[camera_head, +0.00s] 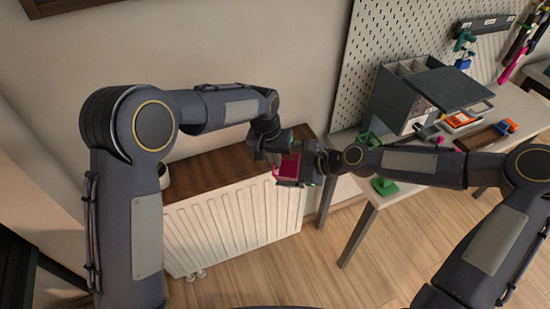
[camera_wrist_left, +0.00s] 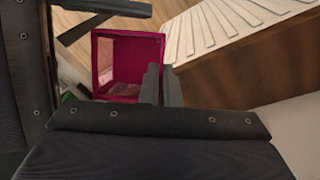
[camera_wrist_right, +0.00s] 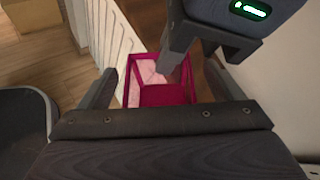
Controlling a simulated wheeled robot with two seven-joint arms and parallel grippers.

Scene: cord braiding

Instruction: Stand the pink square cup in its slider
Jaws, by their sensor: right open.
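The pink square cup (camera_head: 287,168) is in the air near the right end of the wooden radiator shelf, between my two grippers. My left gripper (camera_wrist_left: 158,82) has its fingers close together on one wall of the cup (camera_wrist_left: 131,65), whose open mouth shows in the left wrist view. My right gripper (camera_wrist_right: 160,75) is open, with one finger on either side of the cup (camera_wrist_right: 165,95); I cannot tell whether they touch it. A finger of my left gripper reaches to the cup's rim in the right wrist view. I cannot make out the cup's slider.
A white radiator (camera_head: 225,225) stands below the wooden shelf (camera_head: 205,172). On the right, a table (camera_head: 413,205) carries a grey cabinet (camera_head: 400,100), a green piece (camera_head: 384,187) near its front and coloured small items. A pegboard (camera_head: 385,35) stands behind.

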